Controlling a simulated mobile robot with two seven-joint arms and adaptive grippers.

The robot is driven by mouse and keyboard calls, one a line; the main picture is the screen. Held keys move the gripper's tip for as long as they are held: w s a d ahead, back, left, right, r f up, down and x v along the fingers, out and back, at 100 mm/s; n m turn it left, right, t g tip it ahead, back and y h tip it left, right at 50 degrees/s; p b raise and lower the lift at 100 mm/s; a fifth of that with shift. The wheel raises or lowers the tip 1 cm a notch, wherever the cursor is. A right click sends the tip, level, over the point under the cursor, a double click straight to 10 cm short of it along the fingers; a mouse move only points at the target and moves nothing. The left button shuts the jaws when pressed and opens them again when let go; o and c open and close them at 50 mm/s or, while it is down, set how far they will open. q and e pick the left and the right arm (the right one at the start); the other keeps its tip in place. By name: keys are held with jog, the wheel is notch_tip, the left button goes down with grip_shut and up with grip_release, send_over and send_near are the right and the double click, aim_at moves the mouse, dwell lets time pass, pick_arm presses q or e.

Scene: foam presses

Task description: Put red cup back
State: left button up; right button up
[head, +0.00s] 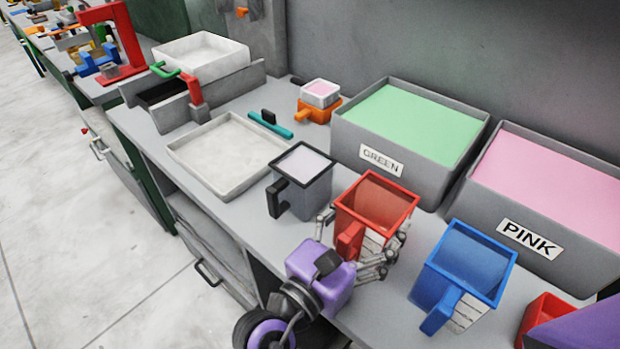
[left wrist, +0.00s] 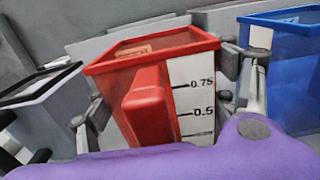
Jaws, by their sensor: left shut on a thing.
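The red cup (head: 378,199) is a square measuring cup with a red handle and a white scale strip. It is upright on the grey workbench, between a grey cup and a blue cup, and looks empty in the head view. My left gripper (head: 352,246) is shut on the red cup, with fingers on both sides of it. In the left wrist view the red cup (left wrist: 148,95) stands between the fingers, its handle facing the camera and marks 0.75 and 0.5 showing. Whether its base touches the bench is hidden.
The blue cup (head: 468,262) stands close on the right, the grey cup (head: 302,176) on the left. Bins labelled GREEN (head: 405,125) and PINK (head: 552,190) stand behind. A shallow white tray (head: 225,150) lies left.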

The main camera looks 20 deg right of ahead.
aim_at(341, 253)
pick_arm(q)
jog(key=o, duration=1.2)
jog(key=shift+f, duration=0.1)
jog(key=shift+s+a, duration=0.1)
jog(key=shift+a, duration=0.2)
jog(key=b+v, duration=0.1)
jog(key=v, duration=1)
jog(key=shift+s+a, duration=0.15)
